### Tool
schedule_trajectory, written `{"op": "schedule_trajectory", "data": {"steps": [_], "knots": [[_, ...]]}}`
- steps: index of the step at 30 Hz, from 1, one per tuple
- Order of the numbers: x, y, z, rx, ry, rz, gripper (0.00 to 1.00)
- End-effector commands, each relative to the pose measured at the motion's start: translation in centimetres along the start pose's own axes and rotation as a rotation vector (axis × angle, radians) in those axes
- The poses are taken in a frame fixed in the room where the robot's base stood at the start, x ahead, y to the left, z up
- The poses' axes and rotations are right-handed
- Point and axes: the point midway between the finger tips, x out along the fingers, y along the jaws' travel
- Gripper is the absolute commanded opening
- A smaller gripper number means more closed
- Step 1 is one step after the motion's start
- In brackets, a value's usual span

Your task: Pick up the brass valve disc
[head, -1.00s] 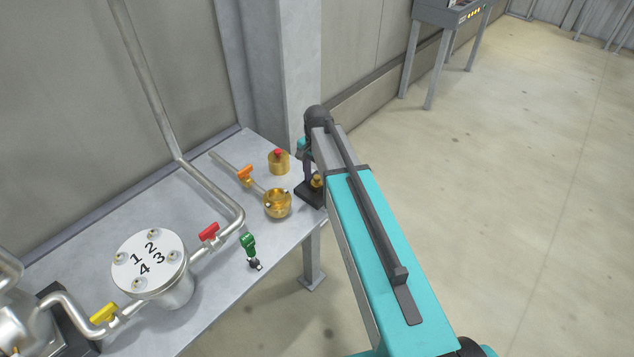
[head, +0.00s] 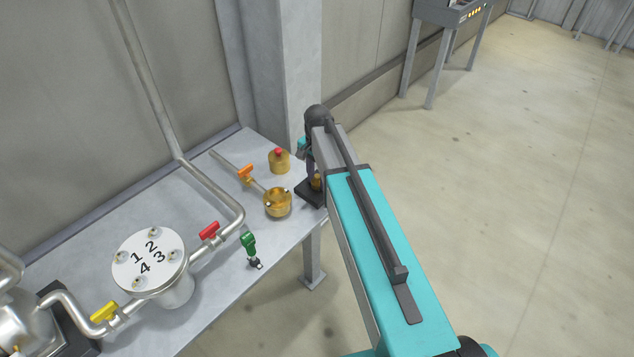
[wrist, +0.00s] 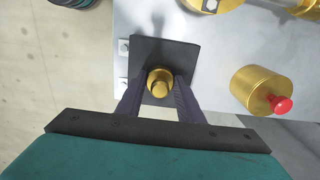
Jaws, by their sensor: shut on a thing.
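The brass valve disc (wrist: 160,84) is a small round brass piece over a dark square pad (wrist: 148,48) at the table's edge. My gripper (wrist: 161,88) is shut on the disc, with one dark finger on each side of it in the wrist view. In the head view the brass piece (head: 317,181) shows only in part, because my arm hides most of it and the gripper. I cannot tell whether the disc still touches the pad.
A brass cap with a red knob (head: 279,161) stands close by on the grey table (head: 225,283). It also shows in the wrist view (wrist: 262,92).

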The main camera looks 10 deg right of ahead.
Motion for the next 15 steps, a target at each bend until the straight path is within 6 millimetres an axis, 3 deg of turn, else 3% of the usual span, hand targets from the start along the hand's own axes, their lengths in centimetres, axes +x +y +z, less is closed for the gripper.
{"op": "schedule_trajectory", "data": {"steps": [15], "knots": [[-1.4,0.0,-0.1,0.001,0.001,-0.002,0.05]]}}
